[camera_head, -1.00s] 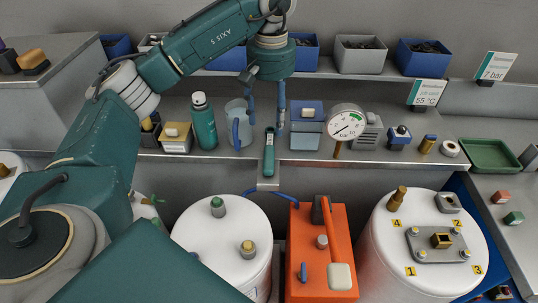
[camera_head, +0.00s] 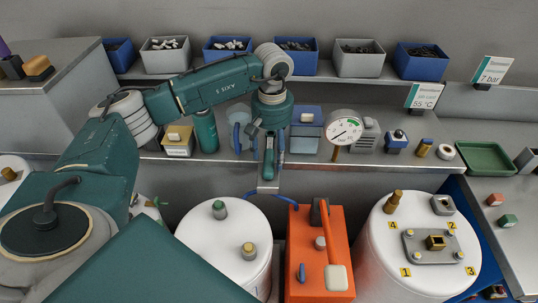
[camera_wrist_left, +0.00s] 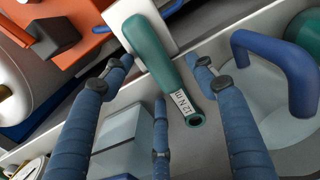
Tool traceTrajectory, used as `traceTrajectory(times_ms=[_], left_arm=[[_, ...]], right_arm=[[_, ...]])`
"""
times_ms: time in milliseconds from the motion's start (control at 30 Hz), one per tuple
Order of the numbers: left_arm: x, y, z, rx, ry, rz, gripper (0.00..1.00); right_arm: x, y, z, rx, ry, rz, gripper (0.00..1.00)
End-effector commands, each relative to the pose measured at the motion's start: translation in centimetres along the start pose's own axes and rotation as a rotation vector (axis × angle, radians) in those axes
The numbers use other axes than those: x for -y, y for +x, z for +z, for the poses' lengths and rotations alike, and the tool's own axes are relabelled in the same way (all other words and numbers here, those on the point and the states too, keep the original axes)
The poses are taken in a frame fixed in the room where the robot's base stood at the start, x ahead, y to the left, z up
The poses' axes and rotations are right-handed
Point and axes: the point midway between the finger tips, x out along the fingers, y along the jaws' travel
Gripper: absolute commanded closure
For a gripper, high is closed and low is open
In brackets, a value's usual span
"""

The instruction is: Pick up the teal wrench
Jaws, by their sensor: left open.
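The teal wrench (camera_head: 269,168) hangs at the front edge of the grey shelf, partly hidden by my gripper. In the left wrist view the wrench (camera_wrist_left: 155,55) shows a long teal handle, a white "12 N m" label and a ring end. My left gripper (camera_head: 267,155) is open right above it. In the left wrist view its blue fingers (camera_wrist_left: 163,78) stand on both sides of the wrench, a third finger near the label. Whether any finger touches it I cannot tell. My right gripper is not in view.
A blue-handled mug (camera_head: 238,138) and a teal bottle (camera_head: 206,130) stand close left of the gripper. A blue-grey box (camera_head: 305,135) and a pressure gauge (camera_head: 343,130) stand to the right. Below are a white tank (camera_head: 215,245) and an orange unit (camera_head: 305,265).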

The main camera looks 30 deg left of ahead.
Motion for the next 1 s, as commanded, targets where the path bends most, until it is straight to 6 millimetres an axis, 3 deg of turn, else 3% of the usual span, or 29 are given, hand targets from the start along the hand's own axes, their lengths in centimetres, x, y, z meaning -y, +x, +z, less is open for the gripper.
traceTrajectory(times_ms=[133, 300, 400, 767, 1000], left_arm=[[0.0, 0.0, 0.0, 0.000, 0.000, 0.000, 0.47], [0.0, 0.0, 0.0, 0.000, 0.000, 0.000, 0.81], [0.0, -0.1, 0.0, 0.000, 0.000, 0.000, 0.95], [0.0, -0.6, -0.1, -0.001, 0.000, 0.000, 0.95], [-0.1, -3.8, -0.1, -0.005, 0.000, 0.003, 0.95]], right_arm=[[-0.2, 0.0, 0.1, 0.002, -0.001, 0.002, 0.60], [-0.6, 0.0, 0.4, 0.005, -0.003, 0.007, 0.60], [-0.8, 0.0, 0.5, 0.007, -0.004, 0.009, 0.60], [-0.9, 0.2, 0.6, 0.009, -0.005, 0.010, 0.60], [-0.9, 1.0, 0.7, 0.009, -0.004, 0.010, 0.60]])
